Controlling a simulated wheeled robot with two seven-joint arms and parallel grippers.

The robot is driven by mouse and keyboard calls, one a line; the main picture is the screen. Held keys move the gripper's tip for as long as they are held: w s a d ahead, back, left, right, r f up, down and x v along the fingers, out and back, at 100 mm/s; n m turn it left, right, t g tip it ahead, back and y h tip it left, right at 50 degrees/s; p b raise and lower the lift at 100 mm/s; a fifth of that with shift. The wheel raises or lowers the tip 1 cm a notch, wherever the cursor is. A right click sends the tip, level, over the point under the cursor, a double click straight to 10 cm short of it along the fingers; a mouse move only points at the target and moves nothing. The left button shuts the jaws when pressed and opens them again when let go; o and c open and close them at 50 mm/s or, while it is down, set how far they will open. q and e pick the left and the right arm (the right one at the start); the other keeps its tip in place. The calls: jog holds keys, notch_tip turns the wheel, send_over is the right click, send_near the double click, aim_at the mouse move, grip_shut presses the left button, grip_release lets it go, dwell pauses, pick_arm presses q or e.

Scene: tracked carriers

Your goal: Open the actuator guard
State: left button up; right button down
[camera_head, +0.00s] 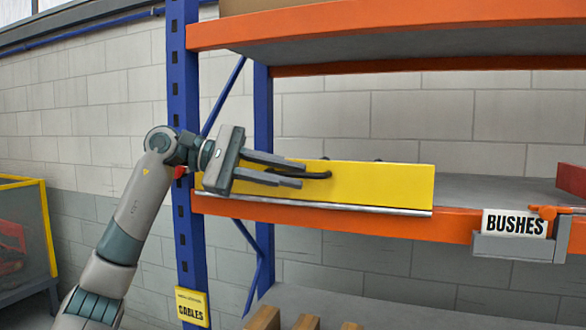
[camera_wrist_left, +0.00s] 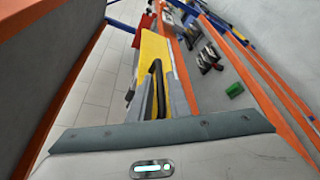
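The actuator guard appears to be the long yellow panel (camera_head: 385,184) standing upright along the front of the middle shelf. A metal strip runs along its lower edge. A dark bar handle (camera_head: 318,175) sticks out from its face. My left gripper (camera_head: 303,174) comes from the left in front of the panel, its two fingers apart and pointing right at the handle. In the left wrist view the yellow panel (camera_wrist_left: 154,46) and the dark handle (camera_wrist_left: 158,82) lie ahead, the handle close to the fingers. Whether the fingers touch the handle is unclear. My right gripper is not in view.
The orange shelf (camera_head: 370,221) has a blue upright (camera_head: 184,90) close to my left arm. An upper shelf (camera_head: 400,28) hangs above. A CABLES label (camera_head: 192,307) is low down.

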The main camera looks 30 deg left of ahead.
pick_arm(q)
jog(key=shift+w+d+f, duration=0.15)
jog(key=shift+w+d, duration=0.15)
jog(key=shift+d, duration=0.2)
jog(key=shift+c, duration=0.3)
grip_shut()
